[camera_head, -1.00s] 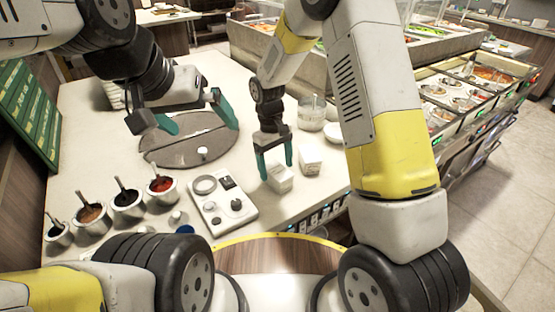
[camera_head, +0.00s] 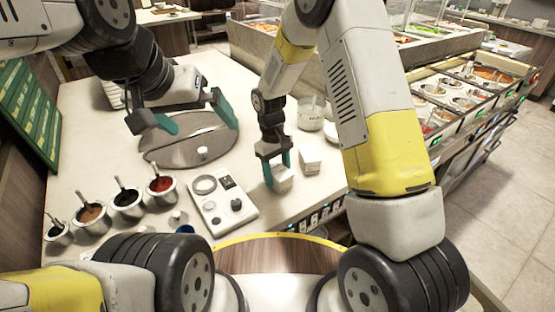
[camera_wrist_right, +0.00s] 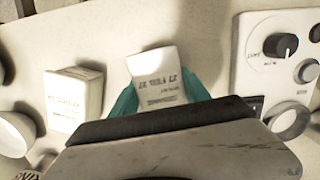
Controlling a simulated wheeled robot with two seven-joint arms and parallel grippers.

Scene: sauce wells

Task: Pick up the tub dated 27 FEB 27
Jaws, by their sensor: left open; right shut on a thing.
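A small white tub (camera_head: 283,183) with a printed lid is held between the green fingers of my right gripper (camera_head: 279,172). In the right wrist view, the held tub (camera_wrist_right: 157,72) shows an upside-down label that seems to read 27 FEB 27, in small blurred print. I cannot tell if it is clear of the counter. A second white tub (camera_head: 311,159) stands apart, just right of it; in the right wrist view this second tub (camera_wrist_right: 74,100) has a date too blurred to read.
A control panel (camera_head: 223,205) with knobs is left of the held tub. Several sauce pots (camera_head: 128,205) with spoons stand at the left front. A clear container (camera_head: 311,115) stands behind the tubs.

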